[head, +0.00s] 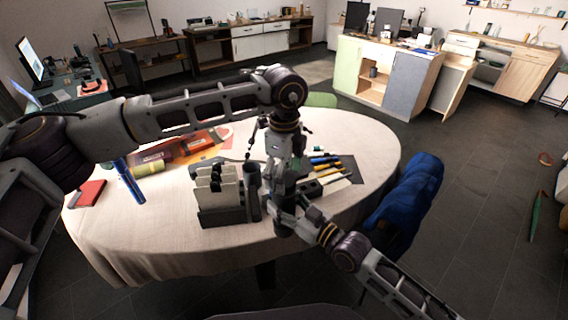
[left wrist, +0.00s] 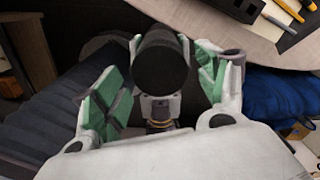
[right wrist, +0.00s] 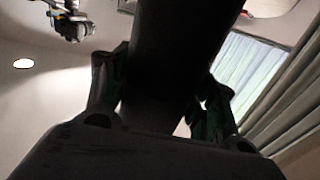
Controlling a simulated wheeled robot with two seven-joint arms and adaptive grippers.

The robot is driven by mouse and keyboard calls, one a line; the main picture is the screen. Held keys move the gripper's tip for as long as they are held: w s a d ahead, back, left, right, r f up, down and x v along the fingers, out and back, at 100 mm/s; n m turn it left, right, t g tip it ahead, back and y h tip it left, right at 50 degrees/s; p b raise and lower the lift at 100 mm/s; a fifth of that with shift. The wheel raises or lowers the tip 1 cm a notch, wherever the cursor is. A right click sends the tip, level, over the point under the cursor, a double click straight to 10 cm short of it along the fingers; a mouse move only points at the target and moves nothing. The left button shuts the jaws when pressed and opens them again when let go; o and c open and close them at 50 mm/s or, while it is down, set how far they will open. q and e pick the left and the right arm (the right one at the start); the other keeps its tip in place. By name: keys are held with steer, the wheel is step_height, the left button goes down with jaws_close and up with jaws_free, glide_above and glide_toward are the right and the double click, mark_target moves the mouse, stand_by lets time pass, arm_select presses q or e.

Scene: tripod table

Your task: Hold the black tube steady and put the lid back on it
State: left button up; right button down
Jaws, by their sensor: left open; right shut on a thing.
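The black tube (right wrist: 180,45) rises between the fingers of my right gripper (right wrist: 160,90), which is shut on it in the right wrist view. In the head view my right gripper (head: 282,205) is at the table's near side, just below my left gripper (head: 278,168). In the left wrist view a round dark end of the tube (left wrist: 162,66) faces the camera between the spread green-padded fingers of my left gripper (left wrist: 155,80). Space shows beside the tube, so the left gripper is open around it. I cannot make out the lid separately.
A dark rack (head: 228,214) with pale upright pieces stands left of my grippers. A dark tray with pens and tools (head: 325,170) lies to their right. The tablecloth's left front (head: 150,225) is clear.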

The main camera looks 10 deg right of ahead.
arm_select(q)
steer(key=shift+f, duration=0.9)
steer(key=c, duration=1.1)
steer(key=shift+o, duration=0.2)
